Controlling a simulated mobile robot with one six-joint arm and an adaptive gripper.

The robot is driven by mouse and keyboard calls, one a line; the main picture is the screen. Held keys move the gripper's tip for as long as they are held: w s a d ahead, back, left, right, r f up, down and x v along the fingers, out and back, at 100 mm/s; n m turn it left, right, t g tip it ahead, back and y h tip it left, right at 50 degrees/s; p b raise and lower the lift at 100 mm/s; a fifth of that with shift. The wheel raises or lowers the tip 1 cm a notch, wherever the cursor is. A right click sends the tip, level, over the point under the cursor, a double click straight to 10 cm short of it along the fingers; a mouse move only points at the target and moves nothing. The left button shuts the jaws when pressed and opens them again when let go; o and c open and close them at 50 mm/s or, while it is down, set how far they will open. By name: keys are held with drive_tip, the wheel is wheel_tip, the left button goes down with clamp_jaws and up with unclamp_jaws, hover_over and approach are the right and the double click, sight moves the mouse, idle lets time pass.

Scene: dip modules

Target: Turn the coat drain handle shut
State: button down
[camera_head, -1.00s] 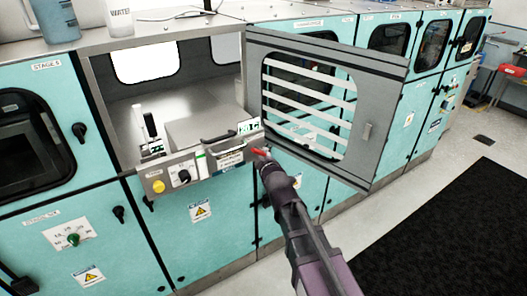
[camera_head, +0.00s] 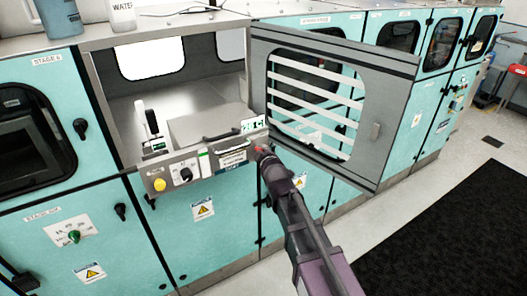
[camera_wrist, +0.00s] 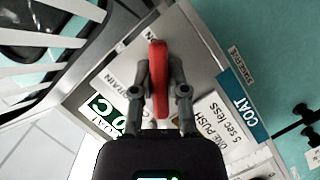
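The coat drain handle (camera_wrist: 158,80) is a red lever. In the wrist view it stands between the two fingers of my gripper (camera_wrist: 160,72), pointing up the picture. The fingertips press in on both sides of it, so the gripper looks shut on it. In the head view only a small red bit of the handle (camera_head: 259,148) shows, at the right end of the metal front panel; my gripper (camera_head: 265,156) hides most of it. A blue COAT label (camera_wrist: 238,112) and a partly hidden DRAIN label (camera_wrist: 128,72) are beside it on the panel.
An open grey door (camera_head: 385,110) with a slatted window stands just right of the handle, close to my arm. The panel also carries a yellow button (camera_head: 160,184) and a black knob (camera_head: 186,174). Free floor with a black mat (camera_head: 450,230) lies to the right.

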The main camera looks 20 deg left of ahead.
sight(257, 127)
drive_tip(key=shift+m+p, duration=0.3)
drive_tip(key=shift+m, duration=0.1)
drive_tip(key=m+g+p, duration=0.1)
drive_tip(key=m+g, duration=0.1)
drive_tip(key=m, duration=0.1)
drive_tip(key=shift+y+p, duration=0.3)
drive_tip(key=m+g+y, duration=0.1)
drive_tip(key=m+g, duration=0.1)
drive_tip(key=m, duration=0.1)
drive_tip(key=shift+m+p, duration=0.3)
drive_tip(key=shift+p, duration=0.05)
idle(0.6)
drive_tip(key=c, duration=0.6)
unclamp_jaws()
drive_tip(key=shift+c, duration=0.2)
drive_tip(key=shift+r, duration=0.1)
wheel_tip(257, 127, up, 9)
drive_tip(key=p, duration=0.9)
